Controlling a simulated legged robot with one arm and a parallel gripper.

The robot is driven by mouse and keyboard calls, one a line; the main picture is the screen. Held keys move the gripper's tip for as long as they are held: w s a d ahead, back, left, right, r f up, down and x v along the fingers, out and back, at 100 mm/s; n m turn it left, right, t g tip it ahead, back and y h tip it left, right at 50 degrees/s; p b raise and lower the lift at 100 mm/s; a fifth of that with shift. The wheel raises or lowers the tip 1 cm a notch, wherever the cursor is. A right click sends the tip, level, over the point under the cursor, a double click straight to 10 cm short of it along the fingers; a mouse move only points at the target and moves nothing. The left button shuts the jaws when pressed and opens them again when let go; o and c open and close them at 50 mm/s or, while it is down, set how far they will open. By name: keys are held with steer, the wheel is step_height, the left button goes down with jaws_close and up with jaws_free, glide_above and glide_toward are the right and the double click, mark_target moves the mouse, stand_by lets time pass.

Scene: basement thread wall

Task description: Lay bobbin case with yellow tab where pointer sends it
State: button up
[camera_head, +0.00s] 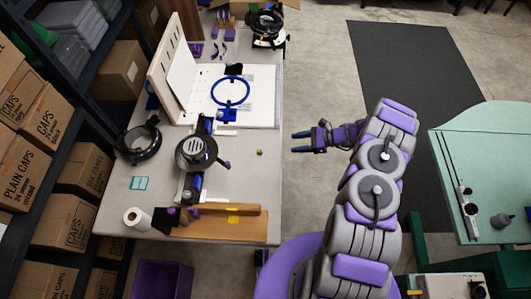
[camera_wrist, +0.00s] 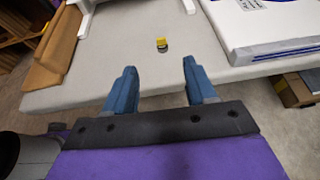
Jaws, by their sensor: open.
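The small dark bobbin case with a yellow tab (camera_head: 259,153) lies on the light grey tabletop near its right edge. In the wrist view the bobbin case (camera_wrist: 162,45) shows ahead of the fingers, yellow side up. My gripper (camera_head: 293,142) is off the table's right edge, pointing left towards the table. In the wrist view my gripper (camera_wrist: 160,66) has its two blue fingers apart with nothing between them. The fingers are apart from the bobbin case. I cannot make out the pointer for certain.
A white hinged board with a blue hoop (camera_head: 231,91) stands behind. A black and silver round device (camera_head: 196,151) is left of the bobbin case. A brown wooden board (camera_head: 219,228) lies at the table's front. Tabletop around the bobbin case is clear. A green table (camera_head: 475,150) stands right.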

steer(key=f, duration=0.1)
steer(key=b, duration=0.2)
glide_toward(260, 150)
steer(key=a, duration=0.3)
steer(key=shift+s+r, duration=0.1)
steer(key=shift+s, duration=0.1)
steer(key=shift+x, duration=1.1)
steer(key=x, duration=0.2)
steer(key=b+x, duration=0.1)
steer(key=x, duration=0.2)
steer(key=shift+d+f, duration=0.1)
steer(key=shift+f, duration=0.15)
jaws_close()
